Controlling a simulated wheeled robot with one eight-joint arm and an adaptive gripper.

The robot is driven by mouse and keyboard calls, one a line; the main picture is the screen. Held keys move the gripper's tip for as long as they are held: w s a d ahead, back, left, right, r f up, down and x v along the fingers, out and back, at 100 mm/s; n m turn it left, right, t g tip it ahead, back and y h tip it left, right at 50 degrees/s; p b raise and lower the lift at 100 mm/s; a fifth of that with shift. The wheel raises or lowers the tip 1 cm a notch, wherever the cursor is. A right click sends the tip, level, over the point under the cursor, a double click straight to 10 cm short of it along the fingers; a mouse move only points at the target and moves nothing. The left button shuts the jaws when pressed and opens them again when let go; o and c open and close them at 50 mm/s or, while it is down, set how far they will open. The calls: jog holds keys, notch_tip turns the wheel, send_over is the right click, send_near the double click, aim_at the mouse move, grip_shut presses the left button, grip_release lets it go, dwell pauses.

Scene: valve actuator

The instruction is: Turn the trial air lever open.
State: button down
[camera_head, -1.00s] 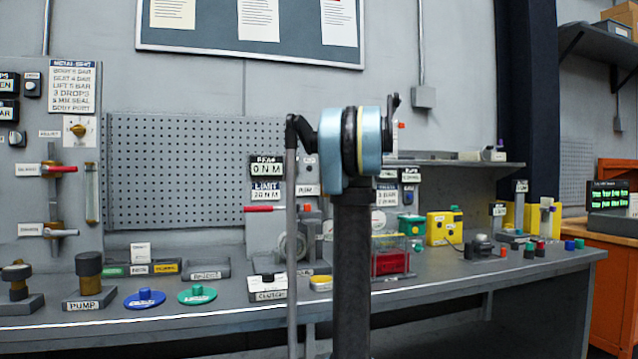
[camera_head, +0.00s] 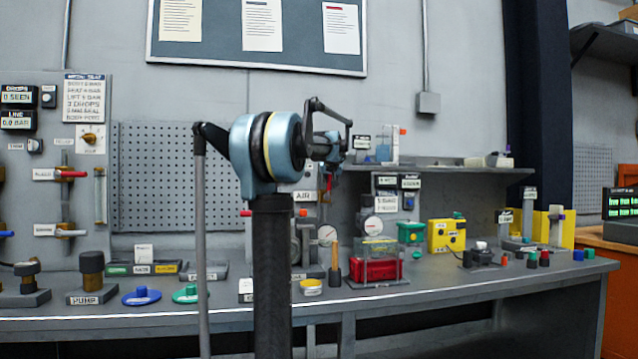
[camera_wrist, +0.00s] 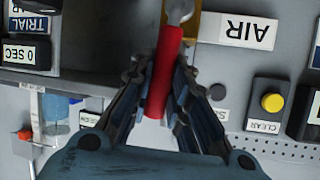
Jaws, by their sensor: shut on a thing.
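The air lever has a long red handle (camera_wrist: 165,72) on a metal stem, beside a white label reading AIR (camera_wrist: 238,30) that is upside down in the wrist view. My gripper (camera_wrist: 160,82) is shut on the red handle, with one finger on each side of it. In the head view my gripper (camera_head: 330,150) is up at the panel in the middle of the bench, and a bit of red (camera_head: 328,182) shows just below it. My arm hides much of the panel there. The valve behind the lever is mostly hidden.
In the wrist view a yellow CLEAR button (camera_wrist: 271,102) is to the right, and TRIAL and 0 SEC labels (camera_wrist: 25,52) are at the left. In the head view a shelf (camera_head: 455,172) is right of my gripper. A red clear-sided box (camera_head: 376,268) stands on the bench below.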

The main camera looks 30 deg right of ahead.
jog(key=shift+a, duration=0.2)
dwell(0.3)
jog(key=c, duration=1.5)
grip_release()
jog(key=shift+w, duration=0.1)
jog(key=v, duration=1.1)
jog(key=shift+s+a+r, duration=0.1)
jog(key=shift+s+a, duration=0.15)
jog(key=shift+s, duration=0.1)
